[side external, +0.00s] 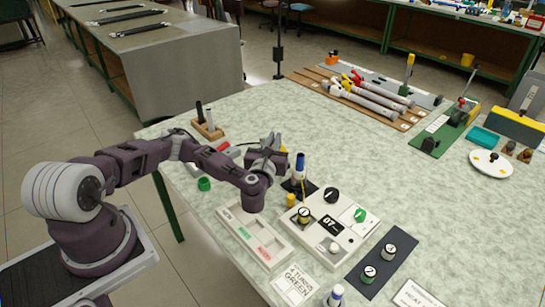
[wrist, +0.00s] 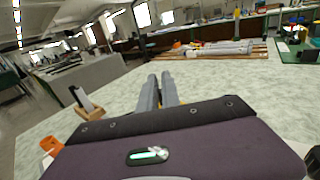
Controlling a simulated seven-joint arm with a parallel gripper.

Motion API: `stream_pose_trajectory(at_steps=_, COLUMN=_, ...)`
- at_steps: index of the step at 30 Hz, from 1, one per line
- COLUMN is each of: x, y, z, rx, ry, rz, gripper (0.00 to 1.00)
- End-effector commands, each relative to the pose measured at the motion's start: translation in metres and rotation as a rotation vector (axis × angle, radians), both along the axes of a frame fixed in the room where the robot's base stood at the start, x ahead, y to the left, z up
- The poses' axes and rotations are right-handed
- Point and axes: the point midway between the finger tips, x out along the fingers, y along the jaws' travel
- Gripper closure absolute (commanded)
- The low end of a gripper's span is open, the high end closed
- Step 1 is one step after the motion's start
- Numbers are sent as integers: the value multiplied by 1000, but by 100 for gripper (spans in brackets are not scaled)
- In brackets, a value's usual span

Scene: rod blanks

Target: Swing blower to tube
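A blue-topped upright device (side external: 299,165) on a small black base stands just right of my gripper; it may be the blower, but I cannot be sure. My gripper (side external: 272,146) is above the near half of the table in the side view. In the wrist view its two grey fingers (wrist: 159,77) are close together with a narrow gap, and nothing shows between them. Several pale tubes (side external: 365,98) with red and yellow parts at one end lie on a wooden rack (side external: 308,80) at the back. The rack also shows in the wrist view (wrist: 255,53). Contact between gripper and device cannot be told.
A green fixture (side external: 438,132) stands at right. The mid-table is largely clear.

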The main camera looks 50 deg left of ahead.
Motion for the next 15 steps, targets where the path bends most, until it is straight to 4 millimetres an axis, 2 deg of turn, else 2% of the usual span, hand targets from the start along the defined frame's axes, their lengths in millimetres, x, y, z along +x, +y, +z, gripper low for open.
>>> stream_pose_trajectory(at_steps=3, x=-1, y=0, z=26, rx=11, ry=-18, rz=-15, gripper=100)
stream_pose_trajectory(at_steps=10, x=-8, y=-6, z=46, rx=111, ry=-174, rz=-203, gripper=100)
stream_pose_trajectory(at_steps=15, x=-25, y=-11, z=51, rx=164, ry=-247, rz=-395, gripper=100)
